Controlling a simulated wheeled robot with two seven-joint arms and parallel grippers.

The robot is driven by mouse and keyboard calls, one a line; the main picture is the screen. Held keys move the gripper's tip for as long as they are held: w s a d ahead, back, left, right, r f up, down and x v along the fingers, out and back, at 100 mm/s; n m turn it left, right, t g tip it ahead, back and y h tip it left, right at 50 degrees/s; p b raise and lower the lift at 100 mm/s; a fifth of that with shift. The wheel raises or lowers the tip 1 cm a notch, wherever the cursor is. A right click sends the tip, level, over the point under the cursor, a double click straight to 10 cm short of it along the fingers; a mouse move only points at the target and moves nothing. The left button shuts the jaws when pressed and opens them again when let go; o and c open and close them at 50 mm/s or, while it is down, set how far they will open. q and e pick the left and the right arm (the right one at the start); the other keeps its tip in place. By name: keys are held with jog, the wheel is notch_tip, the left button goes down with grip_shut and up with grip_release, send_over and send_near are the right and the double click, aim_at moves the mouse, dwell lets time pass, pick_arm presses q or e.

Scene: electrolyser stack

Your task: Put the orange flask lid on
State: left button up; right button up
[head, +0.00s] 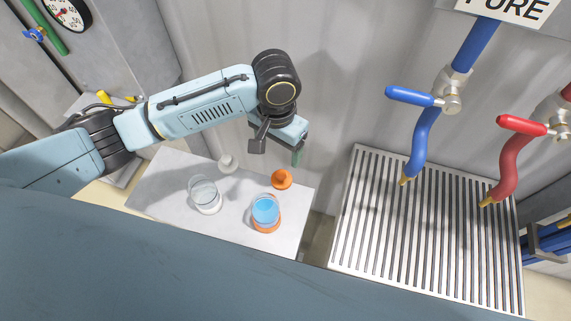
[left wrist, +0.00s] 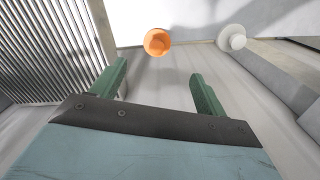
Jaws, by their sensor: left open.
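The orange lid (head: 281,179) lies on a light grey table, just behind the orange flask (head: 266,213), which stands upright, holds blue liquid and has an orange base. The flask's top looks open. My left gripper (head: 297,156) is above the back right part of the table, a little behind and above the orange lid. It is open and empty; only a bit of its green fingers shows in the head view. In the left wrist view, both green fingers (left wrist: 159,72) stand apart, with the orange lid (left wrist: 158,42) ahead of the gap between them. My right gripper is not in view.
A clear flask with a white base (head: 205,196) and a white lid (head: 228,163) stand on the table's left part. A slatted metal grate (head: 420,240) lies to the right, under blue (head: 423,140) and red (head: 513,165) taps. A grey wall is behind.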

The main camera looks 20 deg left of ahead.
aim_at(281, 174)
pick_arm(q)
jog(key=f, duration=0.4)
jog(key=s+f+b, duration=0.1)
jog(key=f, duration=0.1)
jog(key=shift+w+f, duration=0.1)
jog(key=shift+f, duration=0.45)
jog(key=f, duration=0.3)
jog(key=f+b, duration=0.1)
jog(key=shift+w+d+f, duration=0.2)
jog(key=shift+d+f, duration=0.05)
jog(key=shift+f, duration=0.1)
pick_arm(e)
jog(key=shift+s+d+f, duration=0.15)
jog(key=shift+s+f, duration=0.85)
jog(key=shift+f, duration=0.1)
pick_arm(q)
jog(key=shift+c, duration=0.4)
jog(key=c, duration=0.9)
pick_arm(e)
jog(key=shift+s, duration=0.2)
